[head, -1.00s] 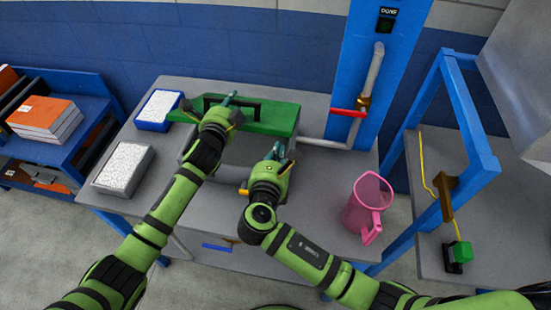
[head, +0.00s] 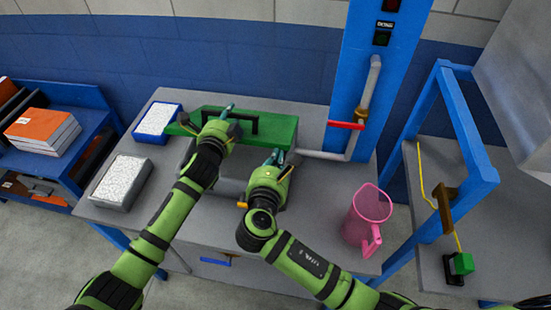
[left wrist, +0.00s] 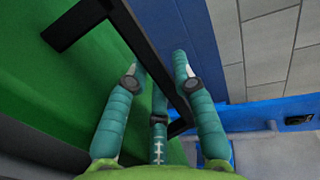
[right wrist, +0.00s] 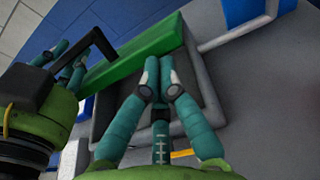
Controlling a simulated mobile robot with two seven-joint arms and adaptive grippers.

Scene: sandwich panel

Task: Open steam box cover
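The green steam box cover (head: 275,133) lies over the back of the grey steam box (head: 232,187) on the table. In the right wrist view, part of the dark inside of the box (right wrist: 185,110) shows in front of the cover. My left gripper (head: 226,112) is at the cover's black handle (head: 240,116). In the left wrist view its fingers (left wrist: 160,65) are close on both sides of the handle (left wrist: 120,40). My right gripper (head: 278,157) is at the cover's front edge, its fingertips (right wrist: 158,65) together and empty; whether they touch the cover is unclear.
A pink jug (head: 366,215) stands at the table's front right. A pipe with a red valve handle (head: 346,125) is right of the box. A blue tray (head: 157,122) and a grey tray (head: 121,183) with white filling lie at left. A blue frame (head: 470,130) stands at right.

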